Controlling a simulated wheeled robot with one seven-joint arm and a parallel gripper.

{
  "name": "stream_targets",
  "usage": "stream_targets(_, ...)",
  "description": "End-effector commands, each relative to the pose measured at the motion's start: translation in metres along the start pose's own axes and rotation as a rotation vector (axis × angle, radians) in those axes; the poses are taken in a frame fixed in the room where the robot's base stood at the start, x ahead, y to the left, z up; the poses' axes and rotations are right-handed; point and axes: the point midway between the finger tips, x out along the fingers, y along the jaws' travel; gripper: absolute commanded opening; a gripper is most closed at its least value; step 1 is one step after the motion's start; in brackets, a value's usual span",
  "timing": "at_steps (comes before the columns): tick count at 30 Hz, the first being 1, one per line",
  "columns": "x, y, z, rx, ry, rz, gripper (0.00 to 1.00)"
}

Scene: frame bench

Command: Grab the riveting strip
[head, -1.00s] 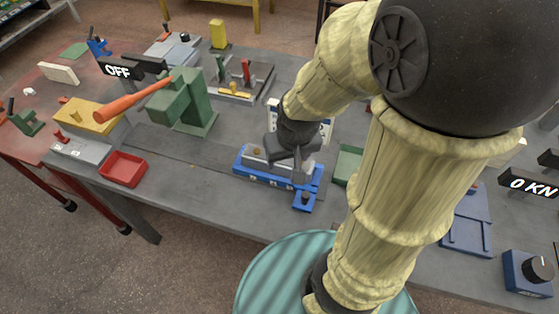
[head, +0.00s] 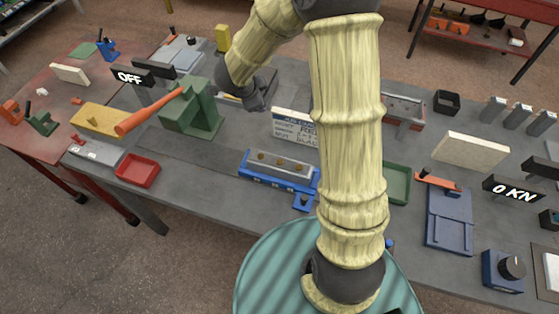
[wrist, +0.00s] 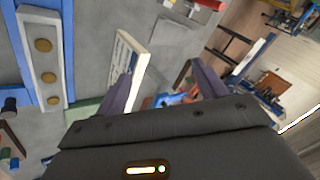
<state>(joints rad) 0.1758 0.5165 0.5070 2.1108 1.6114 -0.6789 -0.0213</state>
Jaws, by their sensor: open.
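The riveting strip (head: 283,163) is a light grey bar with 3 brass-coloured round rivets, lying in a blue fixture (head: 262,180) near the front of the bench. In the wrist view, the strip (wrist: 44,60) stands at the left edge, in the blue fixture (wrist: 68,50), outside the space between my fingers. My gripper (head: 262,95) is beyond the strip in the head view, raised and apart from it. In the wrist view, my gripper (wrist: 163,80) has its two fingers spread with nothing held between them.
A white lettered sign (head: 293,127) stands just behind the fixture. A green press (head: 195,115) with an orange handle is to the left, and a red tray (head: 138,170) lies at the front left. A green tray (head: 397,183) is to the right. Bare bench shows left of the fixture.

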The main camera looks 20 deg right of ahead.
Motion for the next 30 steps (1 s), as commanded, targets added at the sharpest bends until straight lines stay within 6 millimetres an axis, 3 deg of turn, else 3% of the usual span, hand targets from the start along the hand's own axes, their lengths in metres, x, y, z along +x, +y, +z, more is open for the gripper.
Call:
stream_targets(7, -0.015, 0.04, 0.005, 0.314, 0.13, 0.372, 0.71)
stream_targets(15, -0.049, 0.078, 0.026, 0.459, 0.199, 0.716, 0.71)
stream_targets(30, -0.045, 0.088, 0.027, 0.465, 0.205, 0.742, 0.71)
